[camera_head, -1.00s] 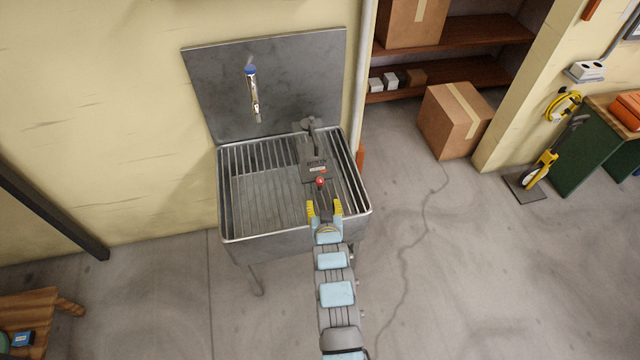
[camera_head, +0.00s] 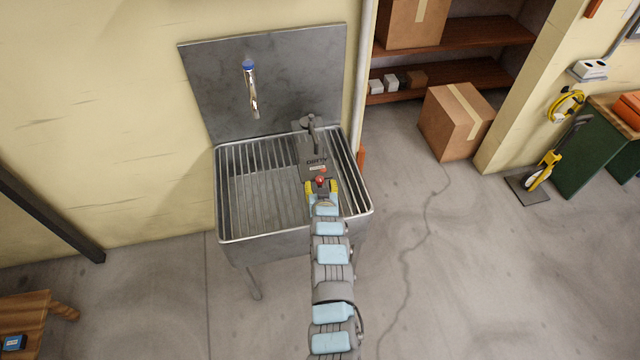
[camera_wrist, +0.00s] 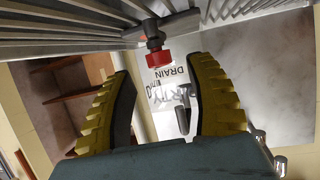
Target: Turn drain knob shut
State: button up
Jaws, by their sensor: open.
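The drain knob (camera_head: 320,181) is small and red, at the near end of a grey plate (camera_head: 313,160) on the right side of the metal sink (camera_head: 228,225). In the wrist view the red knob (camera_wrist: 158,58) sits on a dark stem. Lettering reading "DRAIN" and "DIRTY" shows behind it. My gripper (camera_head: 321,187) has yellow ridged fingers, which are apart with nothing held. In the wrist view the knob appears near the fingertips and between them, with a visible gap on each side. I cannot tell the exact depth between them.
A faucet (camera_head: 251,88) with a blue top is on the backsplash (camera_head: 300,75). A dark grey fitting (camera_head: 310,122) stands at the plate's far end. A cardboard box (camera_head: 456,120) is on the floor at right.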

aim_at(320, 180)
jog(key=shift+b+x, duration=0.75)
jog(key=shift+x, duration=0.7)
grip_shut()
grip_release()
jog(key=shift+s, duration=0.15)
